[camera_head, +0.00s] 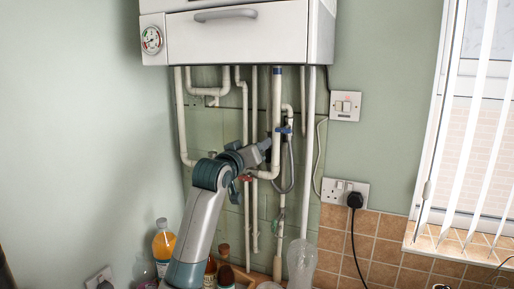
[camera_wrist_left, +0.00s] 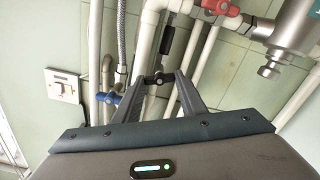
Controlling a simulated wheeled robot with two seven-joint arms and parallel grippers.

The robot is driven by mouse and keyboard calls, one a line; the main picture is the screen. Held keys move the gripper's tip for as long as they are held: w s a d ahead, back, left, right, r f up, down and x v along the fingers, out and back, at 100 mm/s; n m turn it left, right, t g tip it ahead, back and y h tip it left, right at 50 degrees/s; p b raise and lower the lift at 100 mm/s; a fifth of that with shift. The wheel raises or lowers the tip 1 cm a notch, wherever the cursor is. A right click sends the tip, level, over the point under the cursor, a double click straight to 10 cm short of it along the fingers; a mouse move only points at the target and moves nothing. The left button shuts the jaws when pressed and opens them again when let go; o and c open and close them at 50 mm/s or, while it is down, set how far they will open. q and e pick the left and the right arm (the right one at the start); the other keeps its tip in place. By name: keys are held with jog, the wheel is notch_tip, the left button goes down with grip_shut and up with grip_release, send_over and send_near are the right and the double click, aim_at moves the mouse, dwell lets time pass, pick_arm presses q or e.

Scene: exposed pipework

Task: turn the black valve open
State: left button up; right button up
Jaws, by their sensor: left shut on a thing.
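The black valve (camera_wrist_left: 156,79) sits on a white pipe in the left wrist view, between the fingertips of my left gripper (camera_wrist_left: 160,84). The gripper is shut on the valve, with one finger on each side of it. In the head view my left gripper (camera_head: 265,146) reaches up from below to the pipes under the boiler. There its fingertips and the pipes hide the valve, so its handle angle is unclear. My right gripper is in neither view.
A blue valve (camera_wrist_left: 109,97) is close left of the gripper, and red handles (camera_wrist_left: 221,8) are above. The white boiler (camera_head: 240,35) hangs above the pipes. Bottles (camera_head: 163,240) stand below my arm. Sockets (camera_head: 345,192) are on the right wall.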

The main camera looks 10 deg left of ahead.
pick_arm(q)
jog(key=shift+a+f+n, duration=0.1)
jog(key=shift+n, duration=3.25)
jog(key=shift+a+f+n, duration=0.1)
jog(key=shift+n, duration=3.25)
jog(key=o, duration=1.1)
jog(key=shift+c, duration=0.2)
jog(key=shift+s, duration=0.1)
